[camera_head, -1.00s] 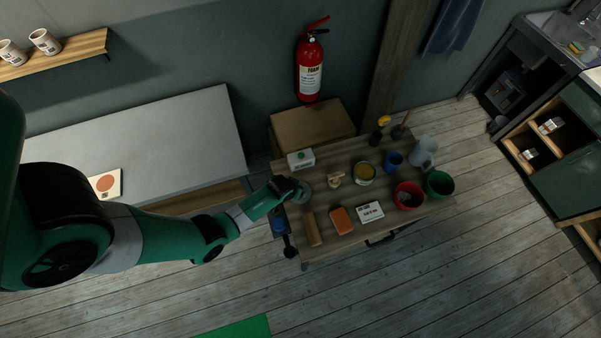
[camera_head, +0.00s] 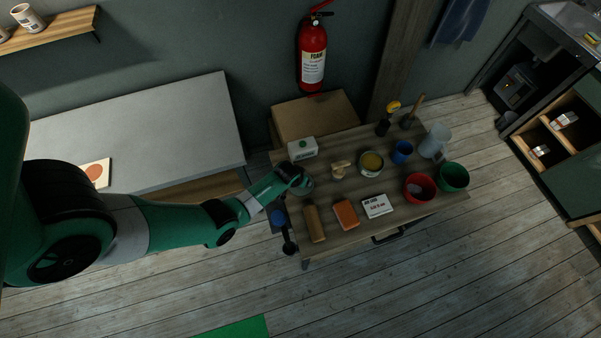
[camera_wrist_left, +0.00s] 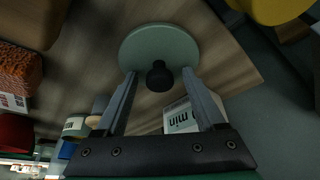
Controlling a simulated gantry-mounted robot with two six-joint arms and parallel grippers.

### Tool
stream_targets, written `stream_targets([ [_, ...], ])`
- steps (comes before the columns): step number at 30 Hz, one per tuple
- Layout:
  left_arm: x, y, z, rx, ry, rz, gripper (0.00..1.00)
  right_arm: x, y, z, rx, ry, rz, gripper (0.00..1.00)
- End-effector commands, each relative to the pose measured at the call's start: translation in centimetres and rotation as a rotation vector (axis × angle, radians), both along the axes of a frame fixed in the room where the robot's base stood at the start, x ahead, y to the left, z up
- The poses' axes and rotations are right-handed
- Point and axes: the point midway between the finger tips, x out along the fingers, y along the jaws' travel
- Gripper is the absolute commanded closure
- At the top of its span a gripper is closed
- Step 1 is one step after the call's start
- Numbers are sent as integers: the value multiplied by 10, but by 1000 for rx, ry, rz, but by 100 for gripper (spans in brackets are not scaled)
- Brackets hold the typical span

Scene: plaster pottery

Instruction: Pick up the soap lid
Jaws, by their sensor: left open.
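The soap lid (camera_wrist_left: 158,42) is a round grey-green disc with a black knob, over the wooden tabletop in the left wrist view. In the head view the lid (camera_head: 305,188) is partly hidden by my left gripper (camera_head: 299,183), at the left end of the table. My left gripper (camera_wrist_left: 158,73) is open. Its fingertips reach the near edge of the lid, one on each side of the black knob, with gaps between. I cannot tell whether the fingers touch the disc. My right gripper is in neither view.
The wooden table (camera_head: 340,232) holds a white box (camera_head: 303,147), a brown bar (camera_head: 314,223), an orange block (camera_head: 346,214), a labelled white box (camera_head: 377,206), a yellow-topped tin (camera_head: 371,162), and red (camera_head: 419,188), green (camera_head: 454,177) and blue (camera_head: 402,152) containers.

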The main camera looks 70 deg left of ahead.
Motion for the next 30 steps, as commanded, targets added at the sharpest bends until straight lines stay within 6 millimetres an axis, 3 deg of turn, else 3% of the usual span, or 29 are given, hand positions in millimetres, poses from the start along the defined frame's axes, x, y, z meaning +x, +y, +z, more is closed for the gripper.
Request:
stream_targets([
  [2, 0, 0, 0, 0, 0, 0, 40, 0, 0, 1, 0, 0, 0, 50],
  [12, 0, 0, 0, 0, 0, 0, 100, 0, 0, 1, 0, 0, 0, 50],
  [23, 0, 0, 4, 0, 0, 0, 100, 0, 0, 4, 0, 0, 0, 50],
  [30, 0, 0, 39, 1, -1, 0, 100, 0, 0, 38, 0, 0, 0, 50],
])
